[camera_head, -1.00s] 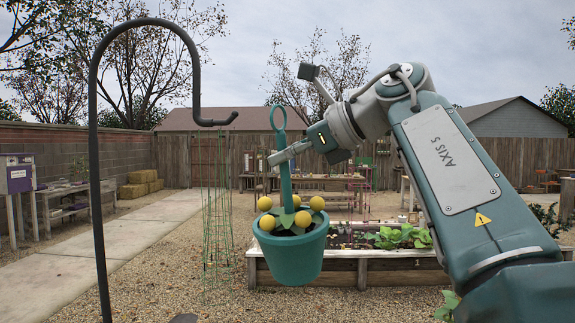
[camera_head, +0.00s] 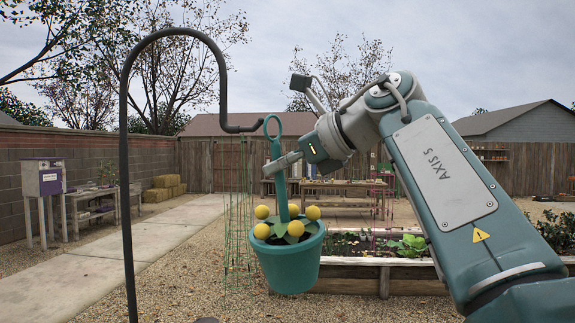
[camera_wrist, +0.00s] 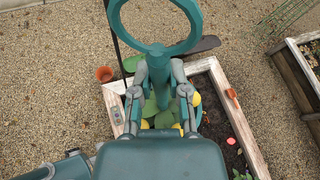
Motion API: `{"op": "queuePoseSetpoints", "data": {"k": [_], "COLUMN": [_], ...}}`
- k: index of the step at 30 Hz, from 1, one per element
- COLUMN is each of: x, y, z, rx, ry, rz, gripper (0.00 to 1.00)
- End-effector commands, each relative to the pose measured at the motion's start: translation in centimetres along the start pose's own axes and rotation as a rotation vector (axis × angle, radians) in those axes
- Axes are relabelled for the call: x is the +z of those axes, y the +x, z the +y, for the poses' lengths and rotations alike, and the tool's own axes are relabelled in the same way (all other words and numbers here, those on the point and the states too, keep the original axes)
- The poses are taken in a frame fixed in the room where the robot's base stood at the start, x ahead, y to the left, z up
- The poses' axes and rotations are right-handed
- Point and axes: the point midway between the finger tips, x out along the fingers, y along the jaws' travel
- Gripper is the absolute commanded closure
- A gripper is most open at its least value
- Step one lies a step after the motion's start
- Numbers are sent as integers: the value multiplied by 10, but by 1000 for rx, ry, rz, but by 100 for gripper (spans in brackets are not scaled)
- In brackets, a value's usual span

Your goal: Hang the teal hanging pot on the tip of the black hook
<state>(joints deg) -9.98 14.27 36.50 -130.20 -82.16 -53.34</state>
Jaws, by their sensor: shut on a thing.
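The teal hanging pot (camera_head: 289,265), with yellow round blooms and green leaves, hangs upright from my gripper (camera_head: 278,166). My gripper is shut on its teal stem, below the ring (camera_head: 266,122) at the top. In the wrist view both fingers of my gripper (camera_wrist: 160,92) close on the stem, and the ring (camera_wrist: 118,30) stands toward the top edge. The black hook (camera_head: 127,150) rises at the left and curves over. Its upturned tip (camera_head: 259,127) meets the ring's left edge in the head view; I cannot tell whether it is inside the ring.
A wooden raised bed (camera_head: 345,261) with plants lies behind and right of the pot. A green wire trellis (camera_head: 238,225) stands behind, left of the pot. An orange pot (camera_wrist: 105,74) sits on the gravel. Open gravel and a paved path (camera_head: 150,245) lie left.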

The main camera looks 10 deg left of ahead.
Motion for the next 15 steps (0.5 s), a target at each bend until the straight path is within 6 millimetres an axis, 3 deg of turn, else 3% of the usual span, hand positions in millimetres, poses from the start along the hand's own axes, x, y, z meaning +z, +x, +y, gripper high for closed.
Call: {"op": "queuePoseSetpoints", "data": {"k": [15], "x": [9], "y": [23], "z": [8], "rx": [2], "ry": [0], "rz": [2], "gripper": [100]}}
